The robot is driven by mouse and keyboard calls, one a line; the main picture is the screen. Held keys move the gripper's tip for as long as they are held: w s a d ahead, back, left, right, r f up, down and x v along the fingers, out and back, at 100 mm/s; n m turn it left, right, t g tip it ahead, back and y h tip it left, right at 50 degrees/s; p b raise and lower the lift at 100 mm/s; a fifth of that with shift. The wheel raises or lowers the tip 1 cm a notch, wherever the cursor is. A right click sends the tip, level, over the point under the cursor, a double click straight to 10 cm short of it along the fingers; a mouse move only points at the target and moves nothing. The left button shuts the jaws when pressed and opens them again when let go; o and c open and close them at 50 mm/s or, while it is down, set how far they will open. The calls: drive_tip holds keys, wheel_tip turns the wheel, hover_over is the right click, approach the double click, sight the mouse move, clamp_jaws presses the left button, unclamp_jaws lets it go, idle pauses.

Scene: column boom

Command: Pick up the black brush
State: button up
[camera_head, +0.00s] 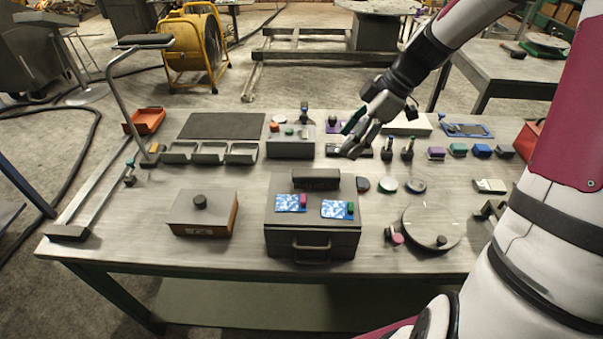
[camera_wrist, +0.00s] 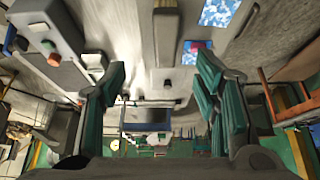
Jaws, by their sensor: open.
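A dark oblong block that looks like the black brush (camera_head: 317,178) lies along the back edge of the grey drawer box (camera_head: 312,243). Its bristles cannot be made out. What appears to be the same block (camera_wrist: 165,38) shows at the top middle of the wrist view, beside the blue patterned cards. My gripper (camera_head: 356,140) is above the table, behind and a little right of the block, and apart from it. In the wrist view its teal-padded fingers (camera_wrist: 160,92) stand wide apart with nothing between them.
A knobbed brown box (camera_head: 203,213) is to the left, and a round clear disc (camera_head: 431,226) to the right. Several small items line the back.

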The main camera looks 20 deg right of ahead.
sight(318, 172)
drive_tip(key=x, duration=0.7)
drive_tip(key=shift+a+f, duration=0.2)
drive_tip(key=shift+f, duration=0.1)
drive_tip(key=a+f+p, duration=0.1)
drive_tip(key=a+f, duration=0.2)
drive_tip(key=shift+f, duration=0.25)
drive_tip(key=shift+w+a+f, duration=0.15)
drive_tip(key=shift+f, duration=0.25)
drive_tip(key=shift+f, duration=0.1)
drive_tip(key=c, duration=1.3)
